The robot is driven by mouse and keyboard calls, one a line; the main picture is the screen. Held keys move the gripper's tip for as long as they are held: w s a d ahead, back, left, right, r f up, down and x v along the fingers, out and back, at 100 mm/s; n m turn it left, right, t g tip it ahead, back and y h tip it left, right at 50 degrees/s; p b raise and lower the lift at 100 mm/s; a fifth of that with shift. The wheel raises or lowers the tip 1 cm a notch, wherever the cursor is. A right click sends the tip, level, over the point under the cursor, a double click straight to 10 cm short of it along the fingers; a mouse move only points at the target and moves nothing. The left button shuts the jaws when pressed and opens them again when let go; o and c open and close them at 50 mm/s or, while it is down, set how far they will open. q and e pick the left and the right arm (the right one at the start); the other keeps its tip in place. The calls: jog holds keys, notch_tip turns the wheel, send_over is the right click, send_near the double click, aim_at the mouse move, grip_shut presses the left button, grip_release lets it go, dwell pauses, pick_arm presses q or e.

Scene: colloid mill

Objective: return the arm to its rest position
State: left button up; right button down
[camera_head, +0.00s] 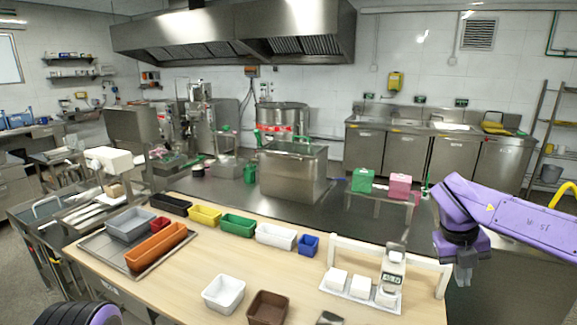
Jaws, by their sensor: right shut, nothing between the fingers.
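My right arm (515,218) is purple and comes in from the right edge. Its gripper (464,278) hangs downward at the right end of the wooden worktable (185,290). The gripper is shut and empty, to the right of a small scale-like device (390,278). The fingertips are small and partly dark in this view. A purple and black rounded part of mine shows at the bottom left. My left gripper is not in view.
Colored bins, including a green bin (238,225) and a white bin (276,236), line the table's back. A white tub (223,294) and a brown tub (268,308) stand in front. A white frame (388,254) stands near the right gripper. The table's middle is clear.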

jog(key=s+a+f+n+t+h, duration=0.2)
jog(key=a+f+n+t+h, duration=0.1)
jog(key=f+n, duration=0.75)
jog(key=s+a+f+n+t+h, duration=0.3)
jog(key=f+n, duration=0.4)
jog(key=f, duration=0.7)
jog(key=s+a+f+n+g+y, duration=0.1)
jog(key=s+f+n+y, duration=0.1)
jog(key=s+f+n, duration=0.45)
jog(key=s+a+f+n+g+y, duration=0.15)
jog(key=s+n, duration=0.25)
jog(key=s, duration=0.6)
jog(key=s+a+f+n+y, duration=0.1)
jog(key=s+f+n+y, duration=0.3)
jog(key=s, duration=0.5)
pick_arm(q)
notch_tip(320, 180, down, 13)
jog(key=b, duration=1.3)
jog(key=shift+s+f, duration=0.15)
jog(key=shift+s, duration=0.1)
pick_arm(e)
notch_tip(320, 180, down, 14)
jog(key=h, duration=0.1)
jog(key=shift+w+f+n, duration=0.25)
jog(key=shift+w+n, duration=0.05)
jog(key=shift+w, duration=0.05)
